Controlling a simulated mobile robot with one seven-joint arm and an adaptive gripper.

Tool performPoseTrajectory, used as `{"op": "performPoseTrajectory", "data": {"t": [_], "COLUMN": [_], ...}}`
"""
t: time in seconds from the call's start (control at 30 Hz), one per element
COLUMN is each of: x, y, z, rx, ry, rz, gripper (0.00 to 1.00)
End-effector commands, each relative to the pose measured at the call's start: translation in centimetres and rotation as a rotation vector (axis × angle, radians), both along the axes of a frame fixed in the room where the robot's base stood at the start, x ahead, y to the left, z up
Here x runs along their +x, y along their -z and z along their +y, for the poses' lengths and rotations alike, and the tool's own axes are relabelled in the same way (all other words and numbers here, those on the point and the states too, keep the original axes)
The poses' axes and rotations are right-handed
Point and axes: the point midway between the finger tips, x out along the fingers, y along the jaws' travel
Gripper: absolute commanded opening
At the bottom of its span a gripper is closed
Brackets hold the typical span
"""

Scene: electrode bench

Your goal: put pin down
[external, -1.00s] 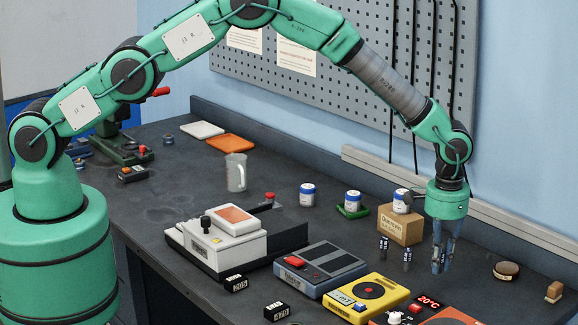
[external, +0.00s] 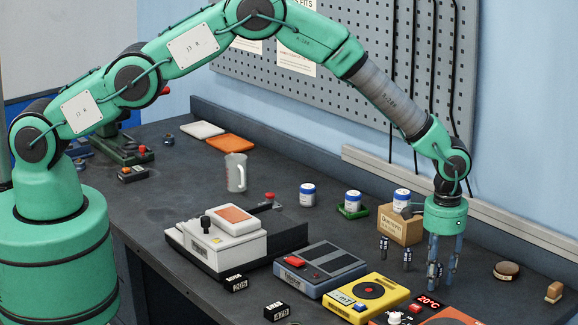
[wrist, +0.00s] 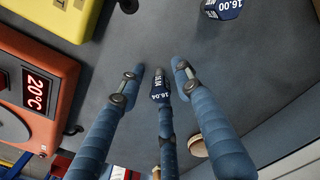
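My gripper (external: 440,275) has three blue fingers and points straight down over the right part of the bench. Its fingers are closed in around a small dark pin marked 16.04 (wrist: 160,88). In the wrist view the pin sits between the fingertips and one finger partly covers it. In the external view the fingers hide most of it, and I cannot tell whether its lower end touches the bench. A second pin, marked 16.00, (wrist: 222,8) stands apart at the top of the wrist view. Two pins (external: 383,249) (external: 407,258) stand upright left of my gripper in the external view.
A yellow device (external: 366,298) and an orange device with a red 20C display (external: 428,301) lie in front of my gripper. A cardboard box (external: 400,226) with a jar stands behind the pins. A round brown disc (external: 506,270) lies to the right.

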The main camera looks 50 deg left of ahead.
Motion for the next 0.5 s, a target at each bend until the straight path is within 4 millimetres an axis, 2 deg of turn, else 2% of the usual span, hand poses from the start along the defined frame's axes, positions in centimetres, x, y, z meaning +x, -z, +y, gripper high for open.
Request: {"op": "performPoseTrajectory", "data": {"t": [0.3, 0.5], "x": [0.0, 0.1], "y": [-0.2, -1.3], "z": [0.0, -0.1], "rx": [0.000, -0.001], "ry": [0.000, 0.000], "rz": [0.000, -0.002], "gripper": [0.34, 0.34]}}
